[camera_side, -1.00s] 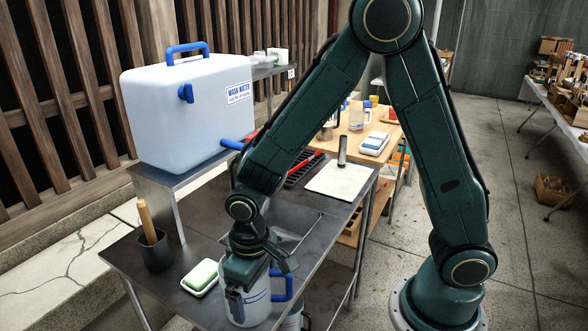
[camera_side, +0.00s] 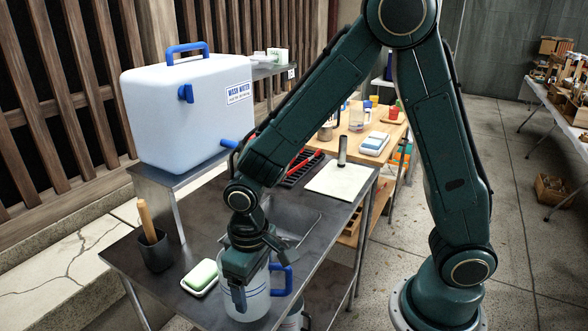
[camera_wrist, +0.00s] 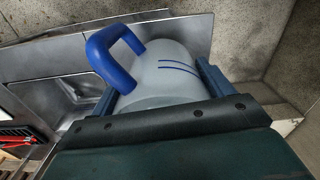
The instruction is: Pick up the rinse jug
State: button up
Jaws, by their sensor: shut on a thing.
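The rinse jug (camera_side: 259,303) is a translucent whitish jug with a blue handle, upright at the front edge of the metal sink table. My gripper (camera_side: 252,278) is over it from above, shut on its body, with a finger on either side. In the wrist view the jug (camera_wrist: 170,72) sits between my gripper's two fingers (camera_wrist: 158,90), with its blue handle sticking out at upper left and blue marks on its side. I cannot tell whether its base is clear of the tabletop.
A green soap bar on a white dish (camera_side: 201,277) lies just left of the jug. A dark cup (camera_side: 154,252) with a wooden-handled tool stands farther left. The wash water container (camera_side: 180,120) stands on a raised shelf behind. A sink basin (camera_side: 290,222) lies behind the jug.

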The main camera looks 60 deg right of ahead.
notch_tip(320, 180, up, 18)
jog(key=shift+r, duration=0.15)
dwell(0.3)
dwell(0.6)
